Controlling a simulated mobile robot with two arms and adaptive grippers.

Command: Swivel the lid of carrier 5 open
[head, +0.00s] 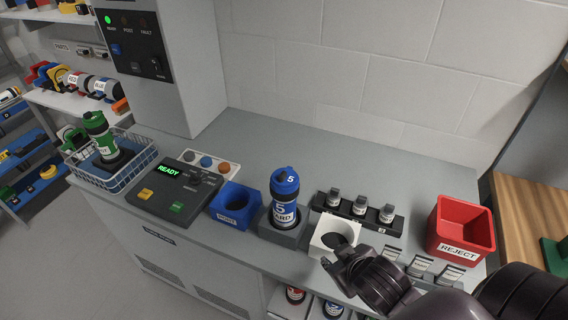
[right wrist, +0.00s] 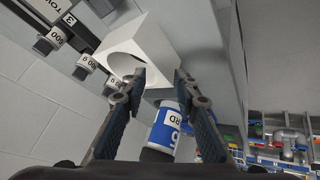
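Carrier 5 (head: 283,213) stands upright in a grey holder block (head: 279,234) on the counter. It has a white label band and a blue lid (head: 284,179) marked 5, which sits on its top. My right gripper (head: 339,262) is to the right of the carrier, in front of the white block, and does not touch the carrier in the head view. In the right wrist view, the fingers (right wrist: 158,82) are apart with nothing held between them. The carrier's label also shows there (right wrist: 168,125), partly hidden by a finger. My left gripper is not in view.
A white block with a round hole (head: 333,230) stands right of the carrier, near my gripper. A blue holder (head: 234,205) stands left. A red reject bin (head: 461,229) is at right. A wire basket (head: 112,163) holds a green-topped carrier.

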